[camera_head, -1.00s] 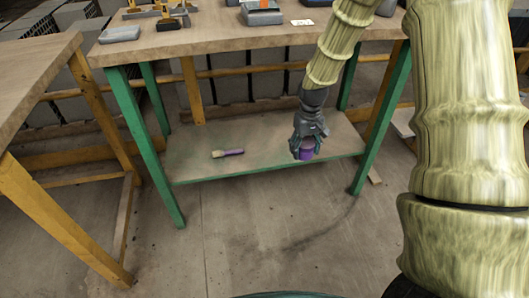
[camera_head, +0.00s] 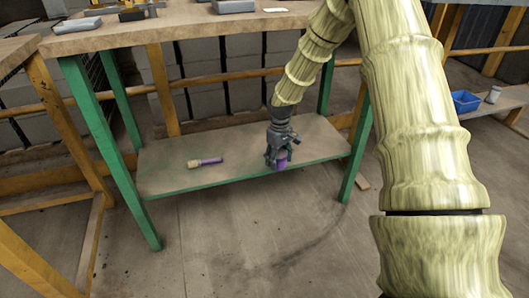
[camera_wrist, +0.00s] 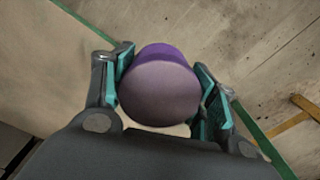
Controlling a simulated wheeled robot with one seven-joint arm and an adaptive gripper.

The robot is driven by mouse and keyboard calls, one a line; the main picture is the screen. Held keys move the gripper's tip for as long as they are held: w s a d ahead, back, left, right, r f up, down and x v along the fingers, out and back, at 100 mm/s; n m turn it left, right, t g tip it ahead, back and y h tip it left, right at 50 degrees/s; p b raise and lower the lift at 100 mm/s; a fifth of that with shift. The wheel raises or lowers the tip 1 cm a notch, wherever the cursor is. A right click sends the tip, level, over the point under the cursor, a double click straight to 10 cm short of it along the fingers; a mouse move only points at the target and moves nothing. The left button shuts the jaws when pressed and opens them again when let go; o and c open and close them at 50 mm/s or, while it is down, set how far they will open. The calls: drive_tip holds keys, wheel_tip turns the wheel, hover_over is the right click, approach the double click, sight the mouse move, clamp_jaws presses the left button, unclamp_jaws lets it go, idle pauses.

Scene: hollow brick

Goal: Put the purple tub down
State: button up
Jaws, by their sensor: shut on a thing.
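The purple tub (camera_head: 282,160) is in my gripper (camera_head: 279,158), at the front edge of the lower shelf (camera_head: 170,171) of the green-legged workbench. In the wrist view, the tub (camera_wrist: 160,88) sits between the two teal-padded fingers of my gripper (camera_wrist: 162,92), which are shut on its sides. Its round, paler face is towards the wrist camera. The tub overlaps the shelf's green front edge in the head view; I cannot tell whether it touches the shelf.
A purple-handled brush (camera_head: 205,162) lies on the shelf to the left of the tub. The bench top (camera_head: 185,27) is above the shelf, with green legs (camera_head: 108,150) at the corners. A blue bin (camera_head: 465,101) and a grey cup (camera_head: 493,94) stand at the far right. The shelf between brush and tub is bare.

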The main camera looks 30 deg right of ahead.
drive_tip(key=w+d+b, duration=0.1)
drive_tip(key=w, duration=0.2)
drive_tip(key=w+d+f+b, duration=0.1)
drive_tip(key=w+b, duration=0.1)
drive_tip(key=w, duration=0.2)
drive_tip(key=w+d+b, duration=0.1)
drive_tip(key=w+d, duration=0.1)
drive_tip(key=w, duration=0.1)
drive_tip(key=shift+w+d+f+b, duration=0.1)
drive_tip(key=shift+w+f+b, duration=0.15)
drive_tip(key=shift+w+b, duration=0.05)
drive_tip(key=shift+w+d+r, duration=0.1)
drive_tip(key=shift+w+d, duration=0.1)
drive_tip(key=shift+w, duration=0.2)
drive_tip(key=shift+f+b, duration=1.55)
drive_tip(key=shift+f, duration=0.25)
drive_tip(key=shift+r, duration=0.1)
drive_tip(key=o, duration=1.1)
drive_tip(key=shift+o, duration=0.2)
